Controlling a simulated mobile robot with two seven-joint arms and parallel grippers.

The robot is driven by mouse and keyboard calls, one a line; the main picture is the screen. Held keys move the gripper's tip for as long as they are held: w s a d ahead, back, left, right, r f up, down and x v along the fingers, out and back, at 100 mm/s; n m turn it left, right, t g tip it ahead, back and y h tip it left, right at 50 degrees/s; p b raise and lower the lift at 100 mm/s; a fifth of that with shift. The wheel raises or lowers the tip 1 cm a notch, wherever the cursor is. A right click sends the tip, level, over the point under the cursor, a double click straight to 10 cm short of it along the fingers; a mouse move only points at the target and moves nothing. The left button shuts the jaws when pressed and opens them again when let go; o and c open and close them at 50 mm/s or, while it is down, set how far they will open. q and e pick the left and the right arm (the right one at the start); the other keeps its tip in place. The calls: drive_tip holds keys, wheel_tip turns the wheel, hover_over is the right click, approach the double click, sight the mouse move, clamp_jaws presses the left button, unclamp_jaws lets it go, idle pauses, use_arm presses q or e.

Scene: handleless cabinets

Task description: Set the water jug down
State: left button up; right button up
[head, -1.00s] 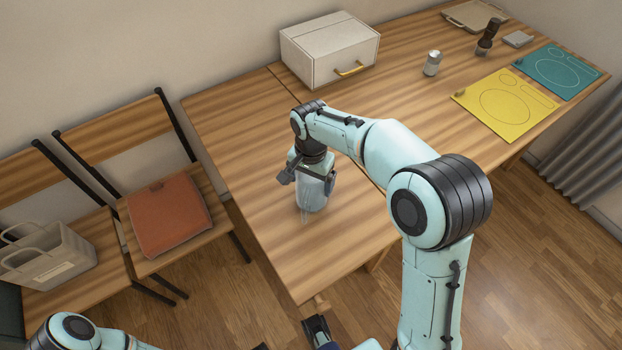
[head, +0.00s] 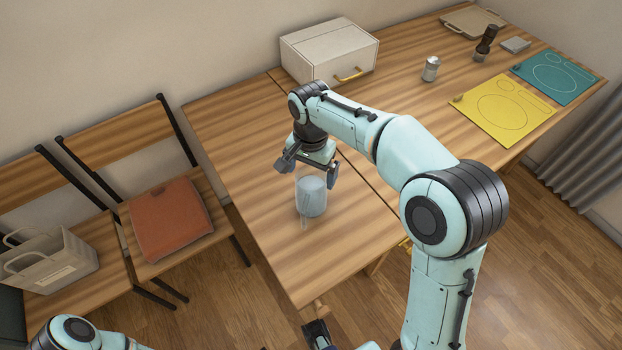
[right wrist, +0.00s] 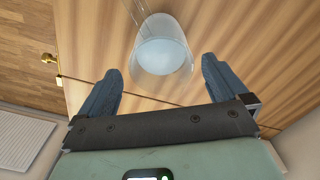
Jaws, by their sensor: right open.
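The water jug (head: 311,197) is a clear container with bluish water in it, standing upright on the wooden table (head: 240,150). It also shows in the right wrist view (right wrist: 161,50), beyond the fingertips. My right gripper (head: 306,174) is open and empty, just above and behind the jug; in the right wrist view its two fingers (right wrist: 160,85) are spread wide with the jug clear of them. My left gripper (head: 318,332) is partly in view at the bottom edge, away from the jug; its jaws are not clear.
A white box with a yellow handle (head: 330,50) stands at the back. A can (head: 431,69), a dark grinder (head: 486,43), a yellow mat (head: 503,108) and a teal mat (head: 556,75) lie to the right. Chairs with an orange cushion (head: 170,218) and a bag (head: 50,260) stand left.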

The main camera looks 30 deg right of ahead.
wheel_tip(320, 180, up, 6)
drive_tip(key=shift+f+p, duration=0.1)
drive_tip(key=shift+p, duration=0.35)
